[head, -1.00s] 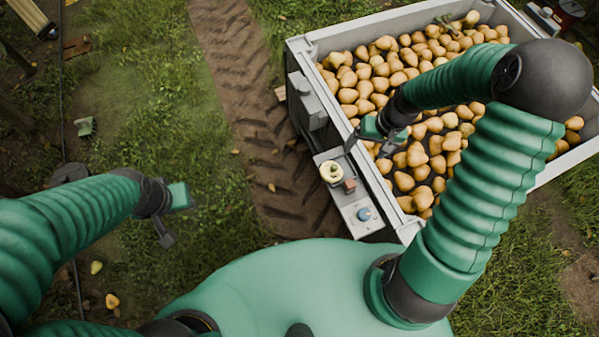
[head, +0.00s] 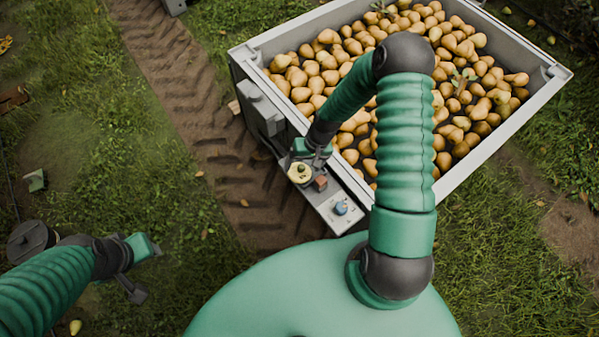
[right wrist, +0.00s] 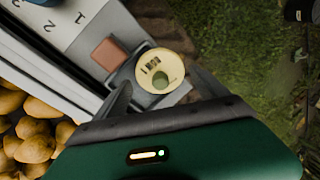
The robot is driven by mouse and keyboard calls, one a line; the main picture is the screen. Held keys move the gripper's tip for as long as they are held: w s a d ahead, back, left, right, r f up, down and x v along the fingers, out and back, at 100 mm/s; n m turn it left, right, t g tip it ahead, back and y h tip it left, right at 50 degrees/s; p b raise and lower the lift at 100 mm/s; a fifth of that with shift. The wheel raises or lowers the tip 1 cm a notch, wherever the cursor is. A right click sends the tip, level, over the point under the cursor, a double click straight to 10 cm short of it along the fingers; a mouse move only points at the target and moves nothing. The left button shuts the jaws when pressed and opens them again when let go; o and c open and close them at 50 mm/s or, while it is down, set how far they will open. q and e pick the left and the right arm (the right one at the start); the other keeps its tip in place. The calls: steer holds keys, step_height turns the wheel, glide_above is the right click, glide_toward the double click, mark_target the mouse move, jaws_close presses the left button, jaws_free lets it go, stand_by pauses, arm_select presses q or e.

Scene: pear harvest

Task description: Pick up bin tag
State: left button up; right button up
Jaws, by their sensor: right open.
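The bin tag appears to be the round pale-yellow disc (head: 299,173) with dark print and a green spot, on the grey ledge along the bin's near left side. It also shows in the right wrist view (right wrist: 160,70). My right gripper (head: 309,163) is open and empty right at the disc. In the right wrist view its two dark fingers (right wrist: 162,86) reach toward either side of the disc; I cannot tell whether they touch it. My left gripper (head: 143,269) hangs over grass at lower left, far from the disc; its jaw opening is unclear.
A reddish-brown block (head: 320,183) sits close beside the disc, and a blue knob (head: 341,207) is further along the ledge. The grey bin (head: 480,168) full of pears stands to the right. A grey box (head: 262,107) is mounted on its left side. Grass and a dirt track lie left.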

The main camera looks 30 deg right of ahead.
steer(key=shift+x, duration=1.1)
steer(key=shift+r, duration=0.1)
steer(key=c, duration=1.2)
